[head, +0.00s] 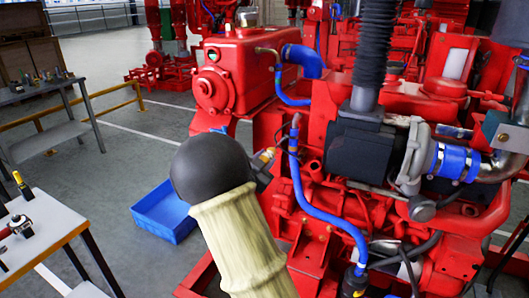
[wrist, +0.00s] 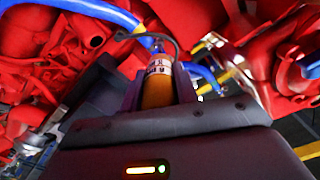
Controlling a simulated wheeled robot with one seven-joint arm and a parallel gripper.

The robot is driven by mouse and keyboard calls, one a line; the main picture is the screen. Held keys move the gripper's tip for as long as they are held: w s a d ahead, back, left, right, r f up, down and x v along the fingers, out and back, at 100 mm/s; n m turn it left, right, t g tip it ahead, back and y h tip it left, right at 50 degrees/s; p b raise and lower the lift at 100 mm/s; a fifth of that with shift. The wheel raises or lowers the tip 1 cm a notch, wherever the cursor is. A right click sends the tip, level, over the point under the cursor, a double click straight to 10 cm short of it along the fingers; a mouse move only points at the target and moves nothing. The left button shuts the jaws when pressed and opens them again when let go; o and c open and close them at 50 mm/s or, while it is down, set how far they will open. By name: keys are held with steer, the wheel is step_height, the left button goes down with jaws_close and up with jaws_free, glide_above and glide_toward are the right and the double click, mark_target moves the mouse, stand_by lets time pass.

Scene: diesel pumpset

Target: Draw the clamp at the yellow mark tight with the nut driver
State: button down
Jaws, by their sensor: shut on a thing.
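My gripper (wrist: 158,88) is shut on the amber handle of the nut driver (wrist: 157,90), which points away from the wrist camera. The driver's tip is hard to make out against a blue hose (wrist: 100,9) and a dark cable. Right of the handle, another blue hose section (wrist: 201,73) shows with yellow spots (wrist: 226,75) beside it; I cannot tell if one is the yellow mark. The clamp itself is not clear. In the head view, my arm covers most of the gripper, and a long blue hose (head: 303,190) runs down the red engine just right of it.
The red engine (head: 320,245) fills the right side, with a black corrugated pipe (head: 374,50) above. A blue bin (head: 166,212) lies on the floor. A bench (head: 45,228) with tools stands at left. Open floor (head: 125,165) lies between bench and engine.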

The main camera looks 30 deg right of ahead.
steer(key=n+p, duration=0.6)
steer(key=p, duration=0.1)
steer(key=shift+r, duration=0.25)
steer(key=n+p, duration=0.6)
steer(key=shift+s, duration=0.1)
steer(key=n+p, duration=0.4)
steer(key=shift+n, duration=0.4)
steer(key=n+p, duration=0.2)
steer(key=n, duration=0.1)
steer(key=shift+d+f+n, duration=0.1)
steer(key=shift+f+n, duration=0.05)
steer(key=shift+n, duration=0.25)
steer(key=shift+d, duration=0.15)
steer(key=shift+w+d, duration=0.4)
steer(key=shift+d, duration=0.05)
stand_by(0.3)
steer(key=shift+f+b, duration=0.1)
steer(key=shift+b, duration=0.35)
